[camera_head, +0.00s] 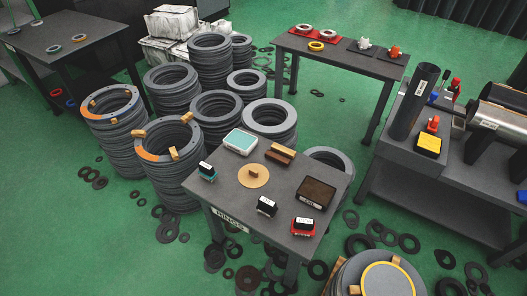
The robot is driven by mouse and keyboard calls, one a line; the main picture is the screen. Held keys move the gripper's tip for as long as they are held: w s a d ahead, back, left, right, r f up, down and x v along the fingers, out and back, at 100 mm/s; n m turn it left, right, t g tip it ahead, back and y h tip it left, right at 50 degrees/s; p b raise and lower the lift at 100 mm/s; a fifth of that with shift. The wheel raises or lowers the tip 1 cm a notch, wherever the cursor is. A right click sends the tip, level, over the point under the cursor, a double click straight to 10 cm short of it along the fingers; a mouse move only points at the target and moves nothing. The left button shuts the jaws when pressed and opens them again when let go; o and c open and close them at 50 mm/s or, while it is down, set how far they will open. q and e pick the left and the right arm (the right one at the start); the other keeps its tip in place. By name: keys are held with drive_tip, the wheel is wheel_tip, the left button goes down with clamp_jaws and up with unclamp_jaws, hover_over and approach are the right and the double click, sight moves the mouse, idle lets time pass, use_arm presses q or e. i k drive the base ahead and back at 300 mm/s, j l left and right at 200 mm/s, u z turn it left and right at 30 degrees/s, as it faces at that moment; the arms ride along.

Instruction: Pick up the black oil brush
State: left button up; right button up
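I cannot clearly make out a black oil brush. On the grey workbench (400,150) at the right, a small upright black item (446,77) stands behind a dark tube (414,103). An upright red item (455,85) is beside it. They are too small to tell whether either is a brush. On the near table (300,185), several small black-topped blocks, such as one on a red base (303,226), also stand. Neither of my grippers is in view.
Tall stacks of grey rings (170,150) stand left of and behind the near table. Another table (345,56) with a red tray (315,34) is at the back. A metal cylinder (498,121) lies on the workbench. Loose rings (408,243) litter the green floor.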

sight(266, 206)
drive_tip(key=z, duration=1.25)
drive_tip(key=k+j, duration=0.2)
drive_tip(key=k, duration=0.25)
drive_tip(key=k+j, duration=0.2)
drive_tip(key=k, duration=0.3)
drive_tip(key=k+j, duration=0.15)
drive_tip(key=k, duration=0.3)
